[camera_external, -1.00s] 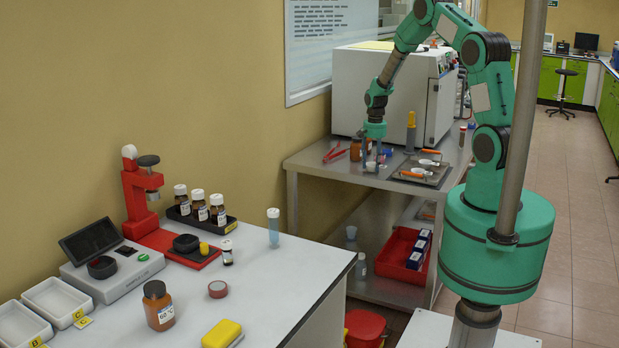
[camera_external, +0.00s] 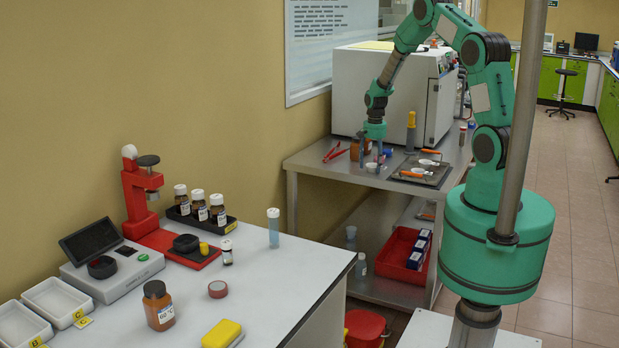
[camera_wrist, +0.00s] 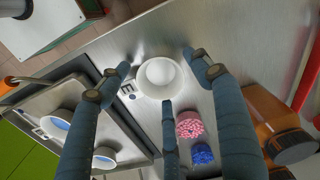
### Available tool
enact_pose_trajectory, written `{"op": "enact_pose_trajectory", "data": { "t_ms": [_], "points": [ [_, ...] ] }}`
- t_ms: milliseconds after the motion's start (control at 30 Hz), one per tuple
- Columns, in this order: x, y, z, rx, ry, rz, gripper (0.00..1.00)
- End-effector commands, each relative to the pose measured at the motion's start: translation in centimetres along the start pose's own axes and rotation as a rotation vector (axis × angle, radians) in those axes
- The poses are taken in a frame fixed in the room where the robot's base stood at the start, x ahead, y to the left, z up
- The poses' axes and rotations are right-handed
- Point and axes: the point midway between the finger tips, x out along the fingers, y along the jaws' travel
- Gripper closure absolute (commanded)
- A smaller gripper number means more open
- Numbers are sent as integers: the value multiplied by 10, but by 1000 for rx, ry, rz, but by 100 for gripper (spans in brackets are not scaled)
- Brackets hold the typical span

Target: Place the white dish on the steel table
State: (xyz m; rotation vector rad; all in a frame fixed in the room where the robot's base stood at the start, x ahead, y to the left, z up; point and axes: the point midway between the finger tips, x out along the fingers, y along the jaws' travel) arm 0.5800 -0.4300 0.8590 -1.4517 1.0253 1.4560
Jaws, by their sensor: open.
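The white dish (camera_wrist: 160,77) is a small round cup. It stands upright on the bare steel table (camera_wrist: 150,40), between my gripper's fingertips in the wrist view. My gripper (camera_wrist: 157,62) is open, with its blue-grey fingers spread around the dish; visible gaps show at the side fingers, and the third finger is close to the rim. In the external view my gripper (camera_external: 373,158) is low over the steel table (camera_external: 335,175), and the dish (camera_external: 371,167) shows as a small white spot at the fingertips.
A tray (camera_wrist: 120,115) with other white dishes (camera_wrist: 57,123) lies left of the dish in the wrist view. A pink-topped item (camera_wrist: 189,125), a blue one (camera_wrist: 203,154) and an amber bottle (camera_wrist: 265,110) stand close by. A white oven-like box (camera_external: 385,95) stands behind.

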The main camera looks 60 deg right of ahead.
Motion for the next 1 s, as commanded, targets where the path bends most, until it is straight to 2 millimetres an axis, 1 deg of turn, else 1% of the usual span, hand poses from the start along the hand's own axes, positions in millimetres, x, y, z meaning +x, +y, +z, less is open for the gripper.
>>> {"op": "enact_pose_trajectory", "data": {
  "t_ms": [167, 267, 700, 900, 1000],
  "points": [
    [-13, 0, -1, 0, 2, -1, 36],
    [-25, -1, -1, 0, 3, -2, 36],
    [-95, 0, -1, 0, 3, -2, 36],
    [-114, 0, 0, 0, 0, 0, 36],
    [-119, 0, 0, 0, 1, 0, 36]
  ]
}}
